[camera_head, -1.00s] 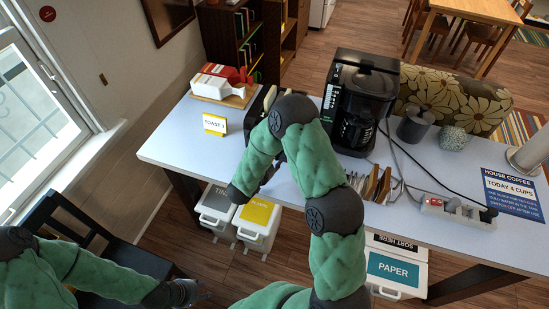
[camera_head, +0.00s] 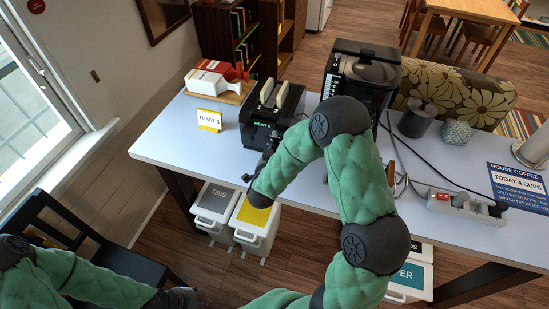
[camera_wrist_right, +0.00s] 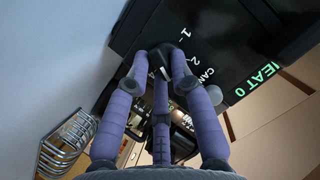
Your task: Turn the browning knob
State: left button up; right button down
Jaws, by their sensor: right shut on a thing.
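The black toaster (camera_head: 258,128) stands on the table with two bread slices (camera_head: 273,93) showing in its top slots. Its green display (camera_wrist_right: 262,78) reads HEAT 0 in the right wrist view. The dark browning knob (camera_wrist_right: 169,57) is on its front panel, beside white marks 1, 2 and CAN. My right gripper (camera_wrist_right: 160,70) has its fingers closed around the knob, which they mostly hide. In the head view my right gripper (camera_head: 268,148) is at the toaster's front, partly hidden by its arm. My left gripper (camera_head: 186,298) hangs low at the left, away from the table.
A TOAST 3 card (camera_head: 209,120) stands left of the toaster, before a board with cartons (camera_head: 216,82). A coffee maker (camera_head: 345,75) stands close on the right. A wire rack (camera_wrist_right: 68,146) shows in the wrist view. Bins (camera_head: 256,225) stand under the table edge.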

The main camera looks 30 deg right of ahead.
jog(key=shift+a+f+m+t+y+b, duration=0.2)
jog(key=shift+f+m+t+y+b, duration=0.15)
jog(key=shift+b, duration=0.35)
jog(key=shift+r, duration=0.1)
jog(key=c, duration=1.2)
grip_release()
jog(key=shift+w, duration=0.1)
jog(key=shift+o, duration=0.3)
jog(key=shift+w, duration=0.25)
jog(key=shift+s, duration=0.1)
jog(key=shift+d, duration=0.1)
jog(key=shift+s, duration=0.1)
jog(key=v, duration=1.2)
